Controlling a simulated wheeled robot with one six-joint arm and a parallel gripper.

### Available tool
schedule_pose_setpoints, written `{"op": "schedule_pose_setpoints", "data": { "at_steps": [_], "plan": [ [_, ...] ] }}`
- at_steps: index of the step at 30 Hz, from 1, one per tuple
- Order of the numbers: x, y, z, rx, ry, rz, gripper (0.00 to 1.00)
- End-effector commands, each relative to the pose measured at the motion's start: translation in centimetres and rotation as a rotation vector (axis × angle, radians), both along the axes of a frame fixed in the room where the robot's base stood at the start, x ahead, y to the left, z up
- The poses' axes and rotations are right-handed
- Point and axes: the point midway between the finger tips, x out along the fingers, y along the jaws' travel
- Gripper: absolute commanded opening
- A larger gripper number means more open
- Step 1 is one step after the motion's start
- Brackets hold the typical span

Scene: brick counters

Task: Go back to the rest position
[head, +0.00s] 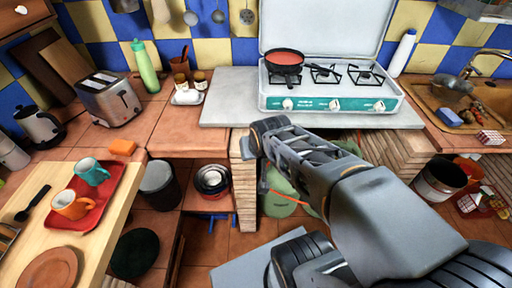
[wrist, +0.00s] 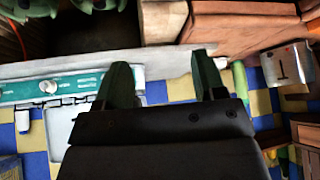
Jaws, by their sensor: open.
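My gripper (wrist: 164,82) shows in the wrist view with its two dark green fingers spread wide apart. Nothing is held between them; only the counter edge and tiled wall show behind. In the head view my arm reaches from the lower right to the front edge of the grey counter slab, left of and below the stove (head: 330,104). The fingers are hard to make out there. The stove's teal panel also shows at the left of the wrist view (wrist: 68,87), where the scene looks upside down.
A toaster (head: 109,99) and green bottle (head: 146,68) stand on the left counter. A red tray (head: 84,214) with two cups lies on the wooden table. A pan (head: 284,61) sits on the stove. A sink (head: 490,92) is at right. Brick counter supports stand close below my arm.

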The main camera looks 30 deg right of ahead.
Motion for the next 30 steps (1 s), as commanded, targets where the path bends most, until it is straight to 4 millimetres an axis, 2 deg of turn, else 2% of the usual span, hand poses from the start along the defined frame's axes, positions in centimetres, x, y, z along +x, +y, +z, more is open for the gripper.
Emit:
{"op": "schedule_pose_setpoints", "data": {
  "at_steps": [12,14,18,22,30],
  "plan": [
    [-0.2,0.2,0.2,0.0,0.013,0.01,0.64],
    [-0.7,0.7,0.9,-0.001,0.037,0.031,0.64],
    [-3.1,2.4,2.7,-0.006,0.149,0.12,0.64],
    [-4.9,3.4,3.5,-0.008,0.23,0.182,0.64],
    [-5.4,3.7,3.4,-0.009,0.254,0.2,0.64]
  ]
}}
